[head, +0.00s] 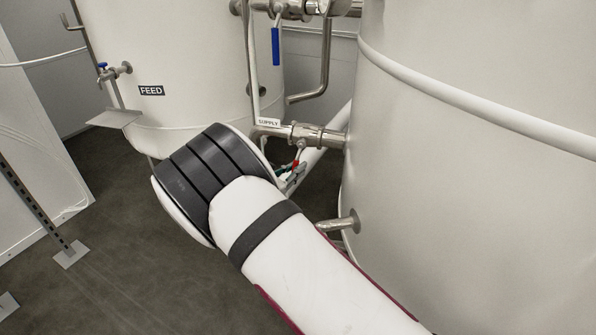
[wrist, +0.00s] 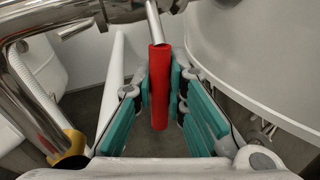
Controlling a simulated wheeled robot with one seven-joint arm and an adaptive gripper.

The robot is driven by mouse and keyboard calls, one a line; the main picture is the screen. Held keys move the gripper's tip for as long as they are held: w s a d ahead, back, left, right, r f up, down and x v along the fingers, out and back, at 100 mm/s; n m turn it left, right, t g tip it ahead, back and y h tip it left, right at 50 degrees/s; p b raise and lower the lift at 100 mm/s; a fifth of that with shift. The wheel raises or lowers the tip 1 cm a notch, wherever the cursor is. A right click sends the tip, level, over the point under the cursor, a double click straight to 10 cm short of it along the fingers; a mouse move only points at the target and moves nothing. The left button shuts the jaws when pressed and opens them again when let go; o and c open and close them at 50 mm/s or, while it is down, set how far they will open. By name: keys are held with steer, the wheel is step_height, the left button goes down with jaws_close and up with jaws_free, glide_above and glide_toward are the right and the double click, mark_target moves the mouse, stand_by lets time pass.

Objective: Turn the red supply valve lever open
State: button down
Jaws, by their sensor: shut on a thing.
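The supply valve (head: 303,133) sits on the metal pipe beside the SUPPLY label (head: 268,122), between the two tanks. Its red lever (head: 296,163) hangs down below the valve, mostly hidden in the head view by my arm and gripper. In the wrist view the red lever grip (wrist: 160,90) runs lengthwise between my teal-padded fingers, with its bare metal stem (wrist: 153,22) beyond it. My gripper (wrist: 161,84) is shut on the red lever; it also shows partly in the head view (head: 291,174).
The large tank (head: 470,190) stands close on the right, with a short pipe stub (head: 340,224) low on it. The FEED tank (head: 190,60) is behind on the left. A blue lever (head: 275,46) hangs above. A curved pipe (wrist: 35,100) passes left of my fingers.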

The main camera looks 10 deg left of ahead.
steer(key=w+a+r+m+g+y+b, duration=0.1)
steer(key=a+r+m+y+b, duration=0.5)
steer(key=m+b, duration=0.6)
steer(key=r+b, duration=0.1)
steer(key=b, duration=0.1)
steer(key=shift+y+b, duration=0.3)
steer(key=shift+b, duration=0.05)
steer(key=shift+r, duration=0.1)
stand_by(0.5)
steer(key=c, duration=1.6)
jaws_free()
steer(key=shift+d, duration=0.1)
